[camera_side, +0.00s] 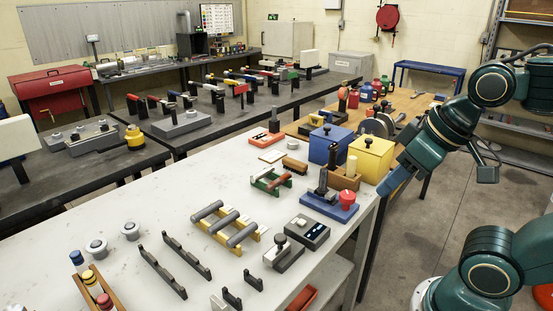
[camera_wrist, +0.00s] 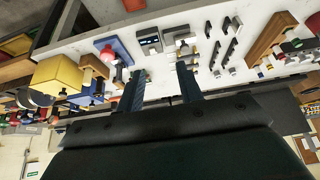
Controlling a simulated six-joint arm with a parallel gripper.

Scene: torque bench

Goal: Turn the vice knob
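My gripper (camera_wrist: 160,80) shows in the wrist view as two dark blue ribbed fingers set well apart, with nothing gripped between them. In the side view it (camera_side: 396,182) hangs beyond the right edge of the white bench, apart from the objects. I cannot tell for certain which part is the vice knob. A small grey block device with a dark round knob (camera_side: 281,241) stands near the bench's front right. A blue base (camera_side: 322,205) carrying a black upright part and a red knob (camera_side: 347,198) sits farther back at the right edge.
A dark box with a display (camera_side: 308,232) stands between these two devices. Blue (camera_side: 325,148) and yellow (camera_side: 371,160) boxes stand behind. A yellow rack with grey rollers (camera_side: 226,226) lies to the left. The white bench's left middle is mostly clear.

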